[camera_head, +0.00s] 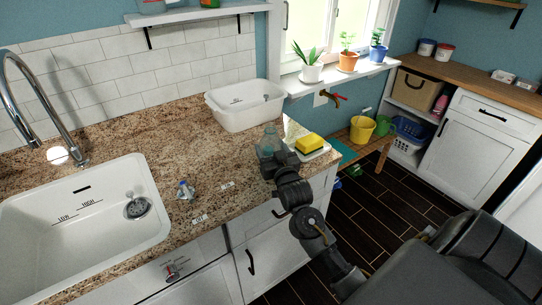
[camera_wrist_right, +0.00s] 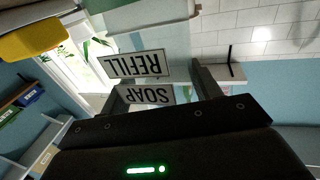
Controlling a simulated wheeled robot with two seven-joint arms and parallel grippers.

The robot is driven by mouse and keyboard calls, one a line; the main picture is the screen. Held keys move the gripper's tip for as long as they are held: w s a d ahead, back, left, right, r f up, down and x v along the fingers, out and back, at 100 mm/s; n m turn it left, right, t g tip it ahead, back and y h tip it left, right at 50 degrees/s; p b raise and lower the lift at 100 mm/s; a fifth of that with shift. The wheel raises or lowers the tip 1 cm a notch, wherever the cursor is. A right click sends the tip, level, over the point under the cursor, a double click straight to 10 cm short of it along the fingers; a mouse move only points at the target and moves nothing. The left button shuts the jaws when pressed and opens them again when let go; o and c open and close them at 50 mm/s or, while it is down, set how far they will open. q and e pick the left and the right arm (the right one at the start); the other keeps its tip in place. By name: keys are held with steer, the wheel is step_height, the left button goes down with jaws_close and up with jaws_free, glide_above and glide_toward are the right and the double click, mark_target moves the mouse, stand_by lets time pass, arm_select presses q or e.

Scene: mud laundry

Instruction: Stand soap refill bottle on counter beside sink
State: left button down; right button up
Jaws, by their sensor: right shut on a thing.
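The soap refill bottle (camera_head: 269,143) is pale and see-through, held at the counter's right end, in front of the white basin. My right gripper (camera_head: 281,160) is shut on it. In the right wrist view the bottle's labels (camera_wrist_right: 137,65) read SOAP and REFILL upside down between my gripper's fingers (camera_wrist_right: 160,90). I cannot tell whether its base touches the counter. The speckled brown counter (camera_head: 150,130) runs along the wall. The white sink (camera_head: 70,220) is set into it at the left. My left gripper is not in view.
A small blue-and-white item (camera_head: 185,190) stands right of the sink, with small labels (camera_head: 227,185) nearby. A white basin (camera_head: 245,104) sits at the back. A yellow sponge (camera_head: 309,142) lies right of the bottle. The counter between sink and basin is mostly clear.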

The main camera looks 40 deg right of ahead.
steer(key=shift+r, duration=0.2)
steer(key=shift+f, duration=0.2)
steer(key=o, duration=1.3)
steer(key=shift+o, duration=0.2)
